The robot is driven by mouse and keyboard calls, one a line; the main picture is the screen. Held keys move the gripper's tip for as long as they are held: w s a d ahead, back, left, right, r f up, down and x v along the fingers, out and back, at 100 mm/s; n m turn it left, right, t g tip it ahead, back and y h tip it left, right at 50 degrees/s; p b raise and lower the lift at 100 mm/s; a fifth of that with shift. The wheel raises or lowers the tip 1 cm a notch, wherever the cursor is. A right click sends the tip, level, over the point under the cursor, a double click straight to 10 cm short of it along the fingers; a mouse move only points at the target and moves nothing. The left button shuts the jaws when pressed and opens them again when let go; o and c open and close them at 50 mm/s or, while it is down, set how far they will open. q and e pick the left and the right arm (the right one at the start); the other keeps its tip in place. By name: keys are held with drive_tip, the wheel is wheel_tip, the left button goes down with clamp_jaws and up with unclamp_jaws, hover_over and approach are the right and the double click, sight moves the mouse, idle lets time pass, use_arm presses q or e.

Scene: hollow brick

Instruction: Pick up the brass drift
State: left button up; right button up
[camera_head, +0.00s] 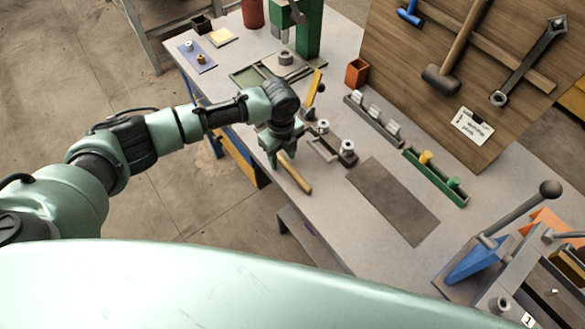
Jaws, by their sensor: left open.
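A brass-coloured rod, which looks like the brass drift (296,176), lies on the grey workbench (322,222) near its front edge, slanting down to the right. My left gripper (283,159) is open and points down at the rod's upper left end. That end is partly hidden by the fingers. I cannot tell whether the fingers touch the rod or stand around it. My right gripper is not in view.
A dark flat mat (393,201) lies right of the rod. A grey rack (375,121) and a green rack (435,176) stand behind. A small frame with metal cylinders (347,150) is close to the gripper. A blue lever tool (478,260) stands at lower right.

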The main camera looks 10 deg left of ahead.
use_arm(q)
clamp_jaws()
idle(1.4)
